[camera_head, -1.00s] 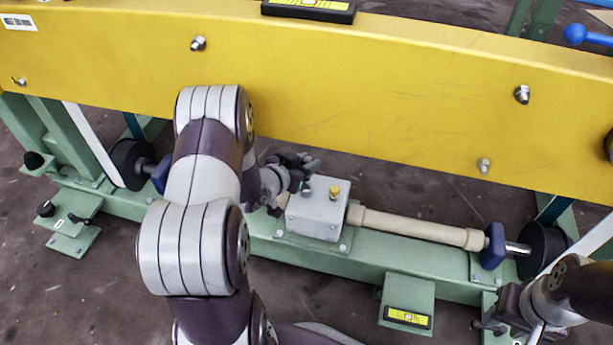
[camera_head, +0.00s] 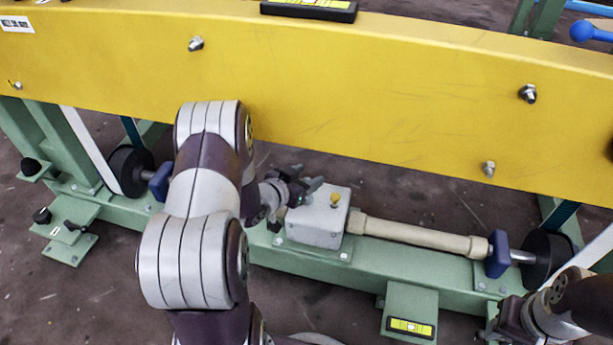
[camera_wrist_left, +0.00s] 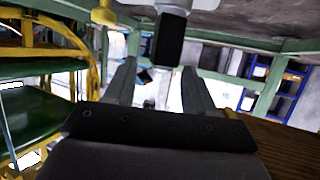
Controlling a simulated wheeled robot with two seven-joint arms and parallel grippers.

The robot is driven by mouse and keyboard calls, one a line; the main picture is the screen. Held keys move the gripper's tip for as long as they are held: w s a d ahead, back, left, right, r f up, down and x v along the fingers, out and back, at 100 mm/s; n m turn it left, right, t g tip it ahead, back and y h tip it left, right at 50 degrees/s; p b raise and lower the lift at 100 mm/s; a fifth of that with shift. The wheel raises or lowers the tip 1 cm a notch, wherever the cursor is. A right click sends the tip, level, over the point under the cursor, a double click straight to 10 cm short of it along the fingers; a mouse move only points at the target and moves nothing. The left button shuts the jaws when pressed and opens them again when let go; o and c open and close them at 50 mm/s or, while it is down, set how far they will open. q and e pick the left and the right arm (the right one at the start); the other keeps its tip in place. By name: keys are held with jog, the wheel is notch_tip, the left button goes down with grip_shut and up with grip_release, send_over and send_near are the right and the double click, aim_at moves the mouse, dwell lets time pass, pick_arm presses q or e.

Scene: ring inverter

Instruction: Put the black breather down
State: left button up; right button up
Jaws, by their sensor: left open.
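The black breather (camera_wrist_left: 169,40) is a dark block in the left wrist view, where the scene appears upside down. It meets a pale surface at the top of that view, next to a yellow knob (camera_wrist_left: 105,13). My left gripper (camera_wrist_left: 158,68) is open, and the breather's free end shows between and just beyond its fingertips, with no grip on it. In the head view my left gripper (camera_head: 302,193) is at the left edge of the grey box (camera_head: 319,222); the breather is not clear there. My right gripper (camera_head: 502,322) is partly in view at bottom right, its fingers unclear.
A large yellow beam (camera_head: 380,95) crosses behind the box. A green base rail (camera_head: 390,262) carries the box. A beige tube (camera_head: 415,234) runs right to a blue block (camera_head: 497,254) and a black roller (camera_head: 545,258). A level (camera_head: 410,328) sits in front.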

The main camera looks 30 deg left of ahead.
pick_arm(q)
jog(key=p+v, duration=0.5)
jog(key=v, duration=0.6)
jog(key=s+d+r+n+g+y, duration=0.1)
jog(key=s+d+r+g, duration=0.35)
jog(key=d+g, duration=0.2)
jog(key=s+d+r+n+g+y, duration=0.1)
jog(key=s+d+r+g, duration=0.35)
jog(key=d+g, duration=0.2)
notch_tip(320, 180, up, 48)
jog(key=t+p, duration=0.1)
jog(key=p, duration=4.8)
jog(key=shift+s+d, duration=0.25)
jog(key=shift+d, duration=0.15)
jog(key=shift+r, duration=0.15)
